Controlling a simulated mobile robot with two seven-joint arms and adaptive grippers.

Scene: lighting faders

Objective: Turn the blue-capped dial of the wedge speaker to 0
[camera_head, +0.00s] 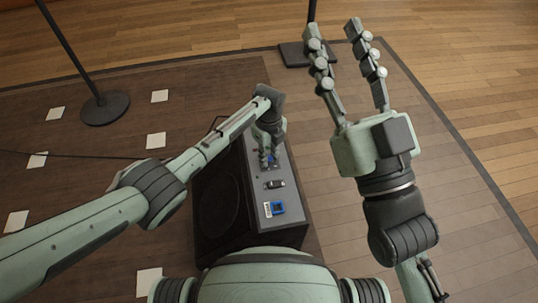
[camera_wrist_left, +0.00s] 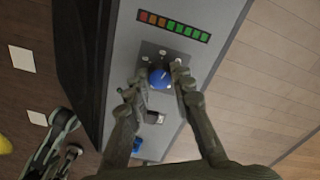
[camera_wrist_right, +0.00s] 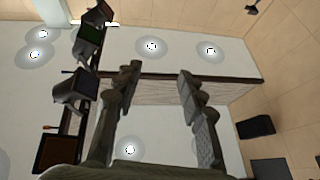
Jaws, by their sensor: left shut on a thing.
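The wedge speaker (camera_head: 205,205) is a black box with a grey control panel, standing below the middle of the head view. Its blue-capped dial (camera_wrist_left: 159,78) sits on a dark plate with pale marks around it, near the row of coloured lights. My left gripper (camera_wrist_left: 157,70) is shut on this dial, one finger on each side of the cap. In the head view the left fingers (camera_head: 269,160) largely cover the dial. The setting it points to is too small to read. My right gripper (camera_head: 332,27) is open and empty, raised at the right, well away from the speaker.
Further along the panel are a dark switch-like part (camera_head: 274,184) and a second blue part (camera_head: 276,208) beside a white label. A stand with a round base (camera_head: 105,107) is at the left, another base (camera_head: 300,54) at the back. The wooden floor right is clear.

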